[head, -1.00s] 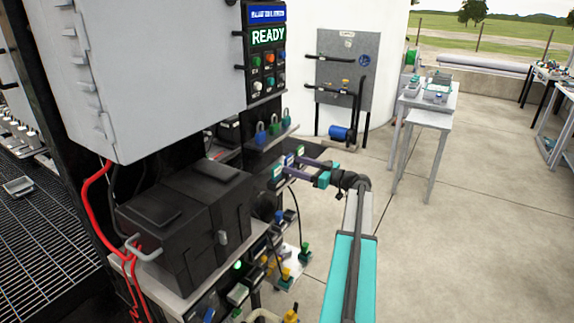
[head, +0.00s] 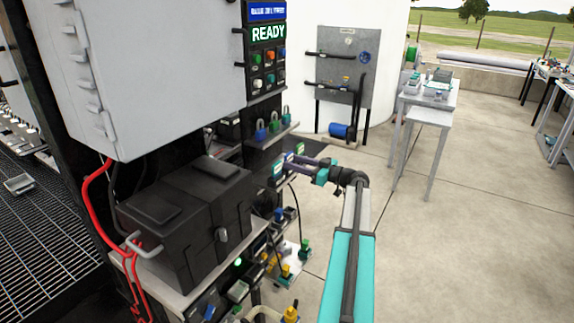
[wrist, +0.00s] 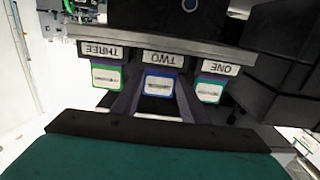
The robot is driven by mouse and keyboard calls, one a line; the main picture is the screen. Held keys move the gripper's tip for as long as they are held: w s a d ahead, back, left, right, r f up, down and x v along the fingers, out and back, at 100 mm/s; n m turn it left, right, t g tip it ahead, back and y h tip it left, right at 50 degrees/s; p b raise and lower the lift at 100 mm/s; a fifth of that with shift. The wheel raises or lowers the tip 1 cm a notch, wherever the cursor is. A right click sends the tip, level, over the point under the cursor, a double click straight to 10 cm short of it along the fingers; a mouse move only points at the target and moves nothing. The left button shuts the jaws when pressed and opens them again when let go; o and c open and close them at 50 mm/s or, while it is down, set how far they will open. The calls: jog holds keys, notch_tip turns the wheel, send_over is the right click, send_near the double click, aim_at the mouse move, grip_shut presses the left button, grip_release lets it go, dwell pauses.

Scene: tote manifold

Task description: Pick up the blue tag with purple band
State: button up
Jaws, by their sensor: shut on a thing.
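The blue tag (wrist: 158,83) hangs in the middle of a row of three, under the label TWO (wrist: 162,58), which reads upside down in the wrist view. A dark strip crosses its upper part; I cannot clearly make out its purple colour. My gripper (wrist: 157,92) is shut on this tag, one finger at each side. In the head view my gripper (head: 297,163) reaches left to the tag row, and the tag (head: 289,158) is small there. A green-edged tag (wrist: 106,76) hangs to its left and a teal-edged tag (wrist: 210,90) to its right.
The label rail (wrist: 190,48) runs close above the tags. Padlocks (head: 274,125) stand on a shelf above. A black box (head: 180,215) and lower shelves with coloured fittings (head: 285,270) are close by.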

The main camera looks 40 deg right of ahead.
jog(key=shift+r, duration=0.1)
jog(key=shift+r+b, duration=0.5)
jog(key=shift+r, duration=0.55)
jog(key=s+a+r+b, duration=0.1)
jog(key=s+a+b, duration=0.1)
jog(key=s, duration=0.5)
jog(key=s+a+r+b, duration=0.1)
jog(key=s+a+b, duration=0.1)
jog(key=s+a, duration=0.2)
jog(key=s, duration=0.3)
jog(key=shift+s+r, duration=0.35)
jog(key=shift+s, duration=0.05)
jog(key=shift+a, duration=0.1)
jog(key=shift+w, duration=0.15)
dwell(0.5)
